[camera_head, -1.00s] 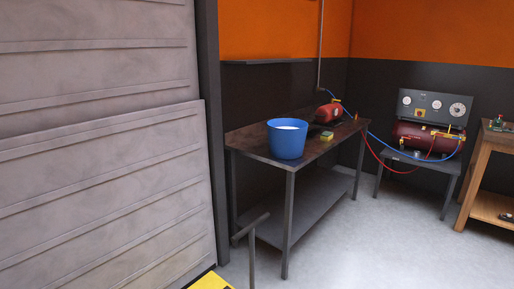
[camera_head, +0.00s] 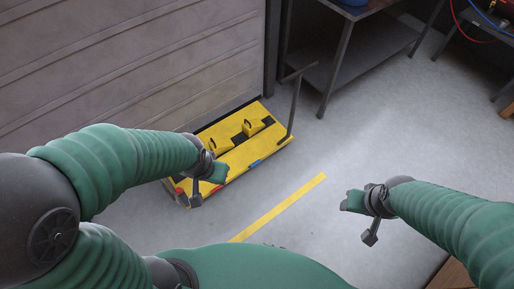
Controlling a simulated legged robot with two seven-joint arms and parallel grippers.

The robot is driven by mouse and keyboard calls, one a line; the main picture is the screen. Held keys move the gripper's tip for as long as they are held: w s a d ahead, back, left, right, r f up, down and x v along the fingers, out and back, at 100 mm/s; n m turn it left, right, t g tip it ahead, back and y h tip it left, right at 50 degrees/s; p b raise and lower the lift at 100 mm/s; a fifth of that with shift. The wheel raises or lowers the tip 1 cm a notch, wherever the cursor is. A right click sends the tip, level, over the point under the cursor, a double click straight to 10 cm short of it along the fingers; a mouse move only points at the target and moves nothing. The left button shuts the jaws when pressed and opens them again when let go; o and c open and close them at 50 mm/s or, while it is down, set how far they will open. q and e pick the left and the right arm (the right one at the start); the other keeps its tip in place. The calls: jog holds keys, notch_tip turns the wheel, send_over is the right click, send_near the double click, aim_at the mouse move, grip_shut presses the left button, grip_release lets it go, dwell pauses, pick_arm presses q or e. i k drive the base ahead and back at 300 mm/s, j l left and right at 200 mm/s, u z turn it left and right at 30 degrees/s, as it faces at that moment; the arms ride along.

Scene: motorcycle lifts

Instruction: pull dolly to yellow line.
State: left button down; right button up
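The yellow dolly (camera_head: 238,158) stands on the floor along the grey panelled wall, left of centre. A dark handle (camera_head: 291,105) rises from its far right end. The yellow line (camera_head: 284,204) runs diagonally across the floor to the right of the dolly, apart from it. My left gripper (camera_head: 207,187) is open, with its fingers spread and nothing between them. It overlaps the dolly's near end in the picture; I cannot tell whether they touch. My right gripper (camera_head: 358,219) is open and empty over bare floor, right of the line.
A dark metal workbench (camera_head: 345,55) with a lower shelf stands behind the dolly's handle, a blue bucket (camera_head: 352,8) on top. The panelled wall (camera_head: 130,65) borders the dolly's far side. Grey floor (camera_head: 385,130) is clear to the right. A wooden edge (camera_head: 455,275) shows at bottom right.

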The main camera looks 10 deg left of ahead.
aim_at(247, 150)
jog(key=i+l+u, duration=0.3)
jog(key=i+l, duration=0.2)
jog(key=i+l+u, duration=0.1)
jog(key=i+l, duration=0.2)
jog(key=i+l+u, duration=0.15)
jog(key=i+l, duration=0.2)
jog(key=i+l+u, duration=0.3)
jog(key=i+l, duration=0.15)
jog(key=l, duration=0.3)
jog(key=i+l+u, duration=0.15)
jog(key=l, duration=0.25)
jog(key=i+l+u, duration=0.1)
jog(key=i+l, duration=0.15)
jog(key=l, duration=0.15)
